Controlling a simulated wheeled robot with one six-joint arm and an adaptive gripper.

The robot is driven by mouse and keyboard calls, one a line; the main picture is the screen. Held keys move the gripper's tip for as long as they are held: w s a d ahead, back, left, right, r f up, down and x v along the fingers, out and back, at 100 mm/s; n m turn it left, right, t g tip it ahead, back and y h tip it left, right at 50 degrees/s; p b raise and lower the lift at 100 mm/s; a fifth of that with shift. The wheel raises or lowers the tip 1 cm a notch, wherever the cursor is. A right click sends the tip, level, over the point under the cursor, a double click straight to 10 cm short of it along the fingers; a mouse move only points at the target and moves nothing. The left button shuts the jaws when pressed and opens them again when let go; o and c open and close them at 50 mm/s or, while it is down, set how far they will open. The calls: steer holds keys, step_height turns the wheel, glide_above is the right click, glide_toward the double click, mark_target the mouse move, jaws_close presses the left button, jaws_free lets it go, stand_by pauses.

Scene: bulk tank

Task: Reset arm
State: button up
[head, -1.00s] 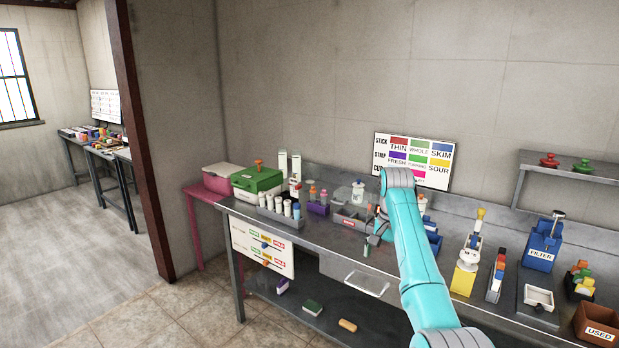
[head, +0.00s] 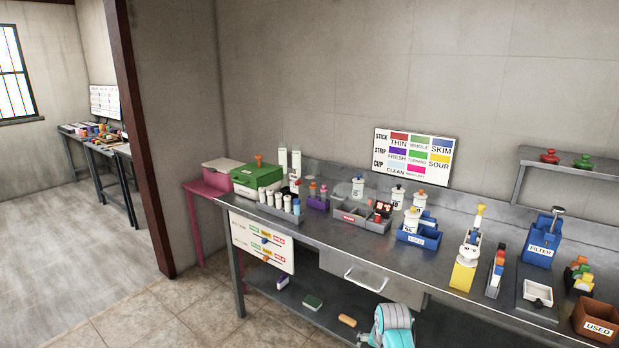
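My arm shows only as a turquoise and grey link at the bottom of the head view, in front of the bench's lower shelf. My gripper is out of view, so whether it is open or holds something cannot be seen. The metal bench (head: 330,243) is now unobstructed by the arm along its top.
The bench holds a green box (head: 257,177), a grey divided tray (head: 362,217), a blue bin (head: 418,239), a yellow-based stand (head: 463,276), a blue filter holder (head: 541,246) and a brown used bin (head: 597,320). A drawer (head: 355,274) is below. Tiled floor (head: 190,318) at left is clear.

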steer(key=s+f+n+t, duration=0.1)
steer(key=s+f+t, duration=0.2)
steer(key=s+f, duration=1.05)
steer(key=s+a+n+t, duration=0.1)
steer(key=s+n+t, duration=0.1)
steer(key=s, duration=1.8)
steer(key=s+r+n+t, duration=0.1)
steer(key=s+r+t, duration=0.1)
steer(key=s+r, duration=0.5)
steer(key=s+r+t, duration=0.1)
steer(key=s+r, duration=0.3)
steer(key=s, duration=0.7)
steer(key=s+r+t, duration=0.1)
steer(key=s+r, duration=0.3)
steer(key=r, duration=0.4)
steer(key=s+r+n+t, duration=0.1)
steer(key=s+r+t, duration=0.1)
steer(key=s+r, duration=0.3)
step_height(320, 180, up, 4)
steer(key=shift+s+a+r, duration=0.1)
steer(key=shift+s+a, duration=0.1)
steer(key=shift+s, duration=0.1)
